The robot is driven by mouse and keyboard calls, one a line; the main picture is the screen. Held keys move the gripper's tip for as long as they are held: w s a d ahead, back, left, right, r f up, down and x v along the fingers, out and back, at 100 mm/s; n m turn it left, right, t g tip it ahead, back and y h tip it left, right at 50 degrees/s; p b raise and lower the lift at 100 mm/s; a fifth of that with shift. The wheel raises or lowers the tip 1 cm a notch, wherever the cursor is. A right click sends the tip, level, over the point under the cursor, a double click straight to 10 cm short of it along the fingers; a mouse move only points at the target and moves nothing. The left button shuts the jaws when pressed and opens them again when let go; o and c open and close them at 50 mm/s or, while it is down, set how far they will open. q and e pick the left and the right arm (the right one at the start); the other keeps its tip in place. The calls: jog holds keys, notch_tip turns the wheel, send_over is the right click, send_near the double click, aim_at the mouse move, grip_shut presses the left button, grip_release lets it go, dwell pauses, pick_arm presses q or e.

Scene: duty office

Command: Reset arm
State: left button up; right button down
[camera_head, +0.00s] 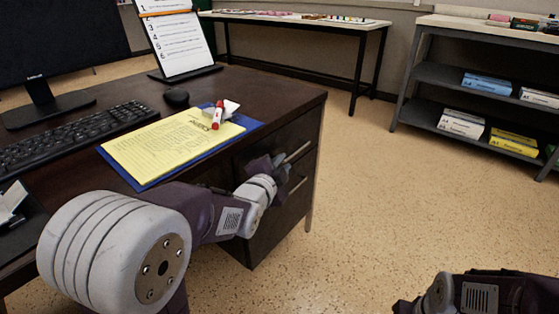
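My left arm comes in from the lower left. Its gripper (283,163) is at the desk's right side, in front of the drawer fronts and below the desktop edge. Its fingers are small and partly hidden by the wrist, so I cannot tell whether they are apart or closed. Part of my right arm shows at the bottom right corner, low over the floor. Its gripper is not clearly visible.
The dark desk (262,88) holds a keyboard (80,135), a mouse (176,97), a yellow notepad (165,150) on a blue clipboard, a red marker (217,115), a monitor (60,40) and a sign stand (178,42). A shelf (440,75) stands back right. The floor between is clear.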

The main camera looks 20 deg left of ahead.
pick_arm(q)
jog(key=shift+v, duration=1.2)
